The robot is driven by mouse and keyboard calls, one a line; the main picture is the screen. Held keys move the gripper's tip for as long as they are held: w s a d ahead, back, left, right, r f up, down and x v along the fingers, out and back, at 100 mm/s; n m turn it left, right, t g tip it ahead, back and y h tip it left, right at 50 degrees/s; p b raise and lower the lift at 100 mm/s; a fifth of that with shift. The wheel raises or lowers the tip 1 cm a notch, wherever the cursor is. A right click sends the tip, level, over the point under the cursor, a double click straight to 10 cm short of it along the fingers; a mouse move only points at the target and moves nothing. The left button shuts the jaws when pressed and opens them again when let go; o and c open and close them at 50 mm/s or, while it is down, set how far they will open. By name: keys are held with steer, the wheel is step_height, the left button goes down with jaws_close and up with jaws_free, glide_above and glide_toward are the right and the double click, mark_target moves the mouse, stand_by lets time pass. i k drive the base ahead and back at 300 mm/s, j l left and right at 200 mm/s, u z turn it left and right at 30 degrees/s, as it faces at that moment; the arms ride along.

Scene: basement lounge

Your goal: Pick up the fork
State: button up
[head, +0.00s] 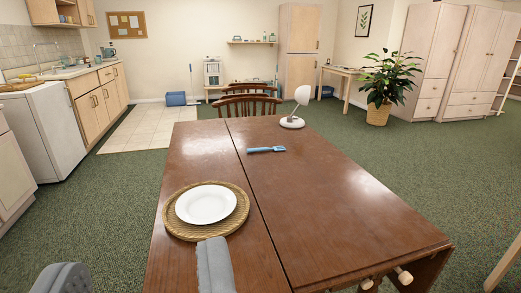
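A blue fork (266,149) lies flat on the brown wooden table (330,205), just right of the seam in its top. It points sideways, with the wider end to the right. My gripper (141,256) shows at the bottom of the head view as two grey fingers, wide apart. It looks empty. The fork is well ahead of it and to the right, not touching it.
A white plate (206,204) on a round woven mat (180,229) lies on the near left of the table. A white lamp (293,120) stands beyond the fork. Wooden chairs (250,104) are at the far end. The table's right side is clear.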

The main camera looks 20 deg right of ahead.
mark_target(278, 148)
steer(key=i+j+u, duration=0.45)
steer(key=i, duration=0.3)
steer(key=i+j+u, duration=0.2)
steer(key=i, duration=0.2)
steer(key=i+z, duration=0.35)
steer(key=i+j+z, duration=0.15)
steer(key=i+z, duration=0.15)
steer(key=i, duration=0.2)
steer(key=i+j+z, duration=0.2)
steer(key=i+z, duration=0.15)
steer(key=i+j+z, duration=0.1)
steer(key=i+z, duration=0.25)
steer(key=i+j+z, duration=0.2)
steer(key=i+z, duration=0.15)
steer(key=i+j+z, duration=0.35)
steer(key=i+l, duration=0.05)
